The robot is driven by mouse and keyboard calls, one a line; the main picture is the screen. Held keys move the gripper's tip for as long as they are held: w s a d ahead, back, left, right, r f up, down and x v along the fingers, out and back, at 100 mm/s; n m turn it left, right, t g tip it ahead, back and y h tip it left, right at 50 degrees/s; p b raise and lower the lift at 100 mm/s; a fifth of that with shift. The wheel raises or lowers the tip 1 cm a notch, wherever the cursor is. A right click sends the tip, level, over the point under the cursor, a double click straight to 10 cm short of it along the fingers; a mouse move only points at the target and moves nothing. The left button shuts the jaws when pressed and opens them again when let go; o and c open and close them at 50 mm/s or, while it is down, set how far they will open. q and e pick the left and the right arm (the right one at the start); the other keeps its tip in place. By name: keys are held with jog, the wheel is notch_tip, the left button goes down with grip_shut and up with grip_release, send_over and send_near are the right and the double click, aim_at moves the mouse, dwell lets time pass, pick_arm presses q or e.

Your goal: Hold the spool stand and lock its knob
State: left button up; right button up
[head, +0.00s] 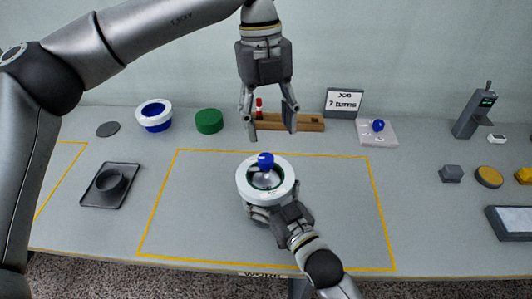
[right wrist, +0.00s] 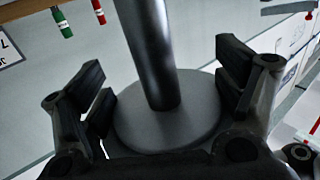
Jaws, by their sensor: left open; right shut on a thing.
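The spool stand (head: 244,184) stands inside the yellow outline, with a white ring-shaped spool around its top. A blue knob (head: 266,160) sits at the top of it. My right gripper (head: 268,212) is shut on the stand from the front, below the white ring. In the right wrist view its fingers flank the grey metal post (right wrist: 152,60), which rises from a round grey base (right wrist: 170,127); the knob is out of that view. My left gripper (head: 271,130) is open and empty, pointing down above and behind the knob, apart from it.
Behind are a blue-and-white spool (head: 154,115), a green cylinder (head: 209,121), a wooden rack (head: 310,124), a sign reading 7 turns (head: 343,103), and another blue knob on a pale tray (head: 386,139). A black holder (head: 110,185) lies left. The table around the stand is clear.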

aim_at(266, 158)
jog(key=shift+f, duration=0.35)
pick_arm(q)
jog(key=shift+t+y, duration=0.6)
jog(key=shift+t, duration=0.3)
jog(key=f, duration=0.7)
jog(key=w+f, duration=0.1)
jog(key=f, duration=0.2)
jog(key=shift+w+a+f, duration=0.1)
jog(key=shift+a+f, duration=0.2)
jog(key=shift+a, duration=0.05)
jog(key=c, duration=1)
jog(key=shift+m, duration=0.3)
